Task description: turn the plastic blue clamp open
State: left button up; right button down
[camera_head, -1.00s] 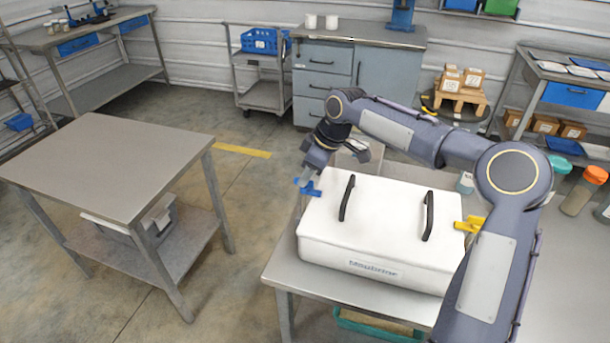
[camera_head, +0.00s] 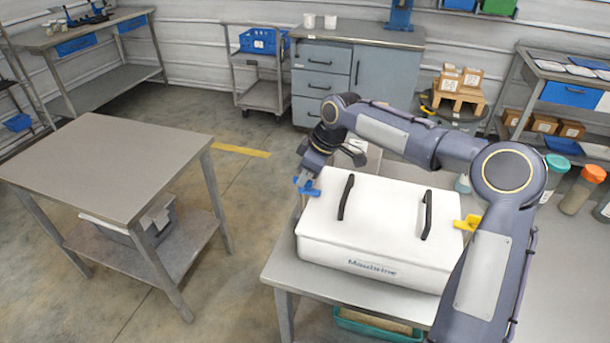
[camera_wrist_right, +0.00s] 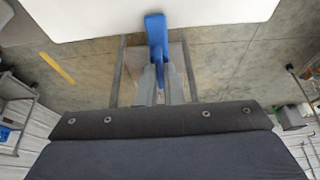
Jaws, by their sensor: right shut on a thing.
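The blue clamp (camera_head: 308,188) sits at the left end of the white hopper box (camera_head: 370,262), at the height of its lid. My right gripper (camera_head: 303,180) reaches down to it from behind and is shut on it. In the right wrist view the blue clamp (camera_wrist_right: 156,32) stands up against the white box edge, its lower part between the two grey fingers of my right gripper (camera_wrist_right: 160,75). The fingers hide part of it. A yellow clamp (camera_head: 467,223) sits at the box's right end. My left gripper is not in view.
The box has two black handles (camera_head: 346,197) on its lid and stands on a grey table (camera_head: 290,265). Jars with orange (camera_head: 593,174) and green lids stand at right.

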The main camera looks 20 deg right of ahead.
jog(key=m+t+h+b, duration=0.1)
jog(key=m, duration=0.2)
jog(key=shift+a+m+b, duration=0.1)
jog(key=shift+m+b, duration=0.25)
jog(key=shift+m, duration=0.05)
jog(key=m+h, duration=0.1)
jog(key=m, duration=0.1)
jog(key=m+t+b, duration=0.1)
jog(key=m, duration=0.2)
jog(key=shift+s+a+h, duration=0.1)
jog(key=shift+a+h, duration=0.1)
jog(key=shift+h, duration=0.2)
jog(key=m+h, duration=0.1)
jog(key=m, duration=0.3)
jog(key=shift+a+r+m+h+b, duration=0.1)
jog(key=shift+m+h+b, duration=0.25)
jog(key=shift+m+h, duration=0.05)
jog(key=shift+m+g+h, duration=0.4)
jog(key=shift+m+h, duration=0.4)
jog(key=shift+m, duration=1.2)
jog(key=c, duration=1.6)
grip_release()
jog(key=shift+o, duration=0.2)
